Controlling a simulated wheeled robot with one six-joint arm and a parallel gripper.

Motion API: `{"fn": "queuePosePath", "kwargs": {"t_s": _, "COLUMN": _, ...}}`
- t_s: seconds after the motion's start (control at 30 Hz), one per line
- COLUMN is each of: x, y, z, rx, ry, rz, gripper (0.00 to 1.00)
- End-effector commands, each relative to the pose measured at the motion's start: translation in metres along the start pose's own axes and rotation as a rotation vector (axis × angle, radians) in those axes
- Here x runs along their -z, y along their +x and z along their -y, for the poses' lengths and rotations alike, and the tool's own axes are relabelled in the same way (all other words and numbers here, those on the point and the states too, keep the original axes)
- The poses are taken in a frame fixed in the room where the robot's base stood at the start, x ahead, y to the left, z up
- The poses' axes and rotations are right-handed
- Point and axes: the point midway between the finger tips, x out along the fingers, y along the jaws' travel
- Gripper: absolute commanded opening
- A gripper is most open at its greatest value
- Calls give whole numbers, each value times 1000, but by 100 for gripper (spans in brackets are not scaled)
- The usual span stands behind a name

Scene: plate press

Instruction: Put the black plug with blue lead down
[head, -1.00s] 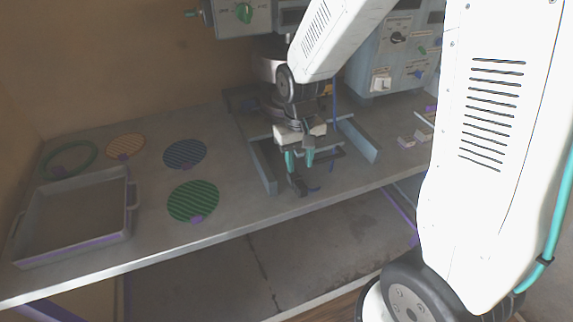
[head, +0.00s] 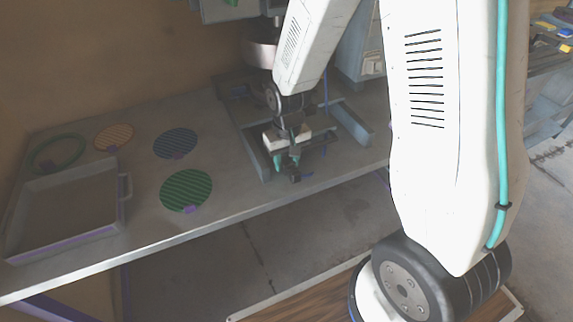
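My gripper (head: 287,164) points down over the front part of the bench, with its two teal fingertips showing a little apart. The small black plug (head: 295,179) is right at the fingertips, below the right one, close to the bench's front edge. I cannot tell whether the fingers grip it or whether it touches the bench top. Its thin blue lead (head: 308,175) shows just right of it. Part of the lead is hidden behind the gripper and arm.
Two blue-grey rails (head: 352,122) flank the gripper. Left on the bench (head: 226,190) are a green disc (head: 186,191), a blue disc (head: 175,143), an orange disc (head: 114,137), a green ring (head: 40,154) and a grey tray (head: 123,212). Bench between green disc and left rail is clear.

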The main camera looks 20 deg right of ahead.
Motion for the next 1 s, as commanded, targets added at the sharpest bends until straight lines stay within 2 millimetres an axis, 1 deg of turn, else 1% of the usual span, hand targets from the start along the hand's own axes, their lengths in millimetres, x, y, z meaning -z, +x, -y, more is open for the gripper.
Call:
{"fn": "queuePosePath", "kwargs": {"t_s": 0.1, "x": 0, "y": 0, "z": 0, "rx": 0, "ry": 0, "rz": 0, "gripper": 36}}
{"fn": "queuePosePath", "kwargs": {"t_s": 0.17, "x": 0, "y": 0, "z": 0, "rx": 0, "ry": 0, "rz": 0, "gripper": 20}}
{"fn": "queuePosePath", "kwargs": {"t_s": 0.2, "x": 0, "y": 0, "z": 0, "rx": 0, "ry": 0, "rz": 0, "gripper": 9}}
{"fn": "queuePosePath", "kwargs": {"t_s": 0.27, "x": 0, "y": 0, "z": 0, "rx": 0, "ry": 0, "rz": 0, "gripper": 7}}
{"fn": "queuePosePath", "kwargs": {"t_s": 0.3, "x": 0, "y": 0, "z": 0, "rx": 0, "ry": 0, "rz": 0, "gripper": 3}}
{"fn": "queuePosePath", "kwargs": {"t_s": 0.37, "x": 0, "y": 0, "z": 0, "rx": 0, "ry": -1, "rz": 0, "gripper": 3}}
{"fn": "queuePosePath", "kwargs": {"t_s": 0.4, "x": 0, "y": 0, "z": 0, "rx": 0, "ry": -1, "rz": 0, "gripper": 0}}
{"fn": "queuePosePath", "kwargs": {"t_s": 0.63, "x": 0, "y": -4, "z": 0, "rx": 0, "ry": -1, "rz": -1, "gripper": 0}}
{"fn": "queuePosePath", "kwargs": {"t_s": 1.0, "x": 0, "y": -27, "z": 0, "rx": 0, "ry": -1, "rz": -1, "gripper": 0}}
